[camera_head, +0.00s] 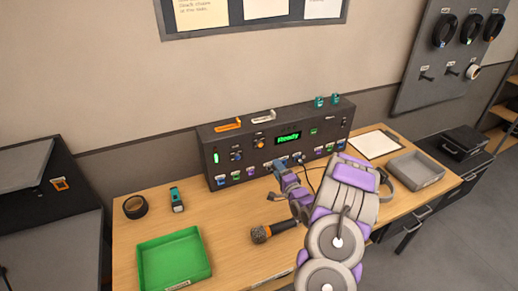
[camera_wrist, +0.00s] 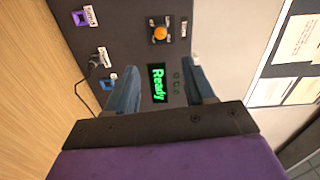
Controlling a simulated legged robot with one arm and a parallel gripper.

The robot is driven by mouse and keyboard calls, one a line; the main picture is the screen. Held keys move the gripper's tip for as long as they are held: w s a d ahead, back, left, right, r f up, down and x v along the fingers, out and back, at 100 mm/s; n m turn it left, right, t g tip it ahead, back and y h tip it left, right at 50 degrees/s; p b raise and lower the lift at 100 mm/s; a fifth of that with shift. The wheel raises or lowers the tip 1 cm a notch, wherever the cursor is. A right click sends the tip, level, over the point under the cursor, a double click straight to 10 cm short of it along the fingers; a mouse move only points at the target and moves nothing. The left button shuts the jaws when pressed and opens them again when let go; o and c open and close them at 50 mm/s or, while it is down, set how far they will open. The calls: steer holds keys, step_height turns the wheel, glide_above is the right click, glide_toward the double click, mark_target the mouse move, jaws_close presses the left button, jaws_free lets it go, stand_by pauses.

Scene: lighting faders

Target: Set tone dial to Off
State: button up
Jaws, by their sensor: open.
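A dark control console (camera_head: 208,165) stands at the back of the wooden table, with a green display reading "Ready" (camera_head: 289,138). An orange knob (camera_head: 260,144) is on its front, left of the display; it also shows in the wrist view (camera_wrist: 160,33). A blue knob (camera_head: 237,156) sits farther left. The small labels are too blurred to tell which is the tone dial or its setting. My gripper (camera_head: 278,169) is open and empty in front of the console. In the wrist view its two fingers (camera_wrist: 163,88) straddle the display, apart from the orange knob.
A row of coloured square controls (camera_head: 236,175) runs along the console's lower front. A microphone (camera_head: 272,231), green tray (camera_head: 174,258), tape roll (camera_head: 135,206), grey tray (camera_head: 415,170) and clipboard (camera_head: 374,144) lie on the table. Orange and white brackets (camera_head: 228,125) sit on the console top.

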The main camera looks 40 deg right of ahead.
mark_target(261, 146)
steer(key=b+x, duration=0.1)
steer(key=x, duration=1.3)
steer(key=shift+w+d+f+b, duration=0.15)
steer(key=shift+w+b, duration=0.15)
steer(key=shift+w, duration=0.05)
steer(key=shift+w+d, duration=0.35)
steer(key=shift+w, duration=0.15)
steer(key=shift+a, duration=0.1)
jaws_close()
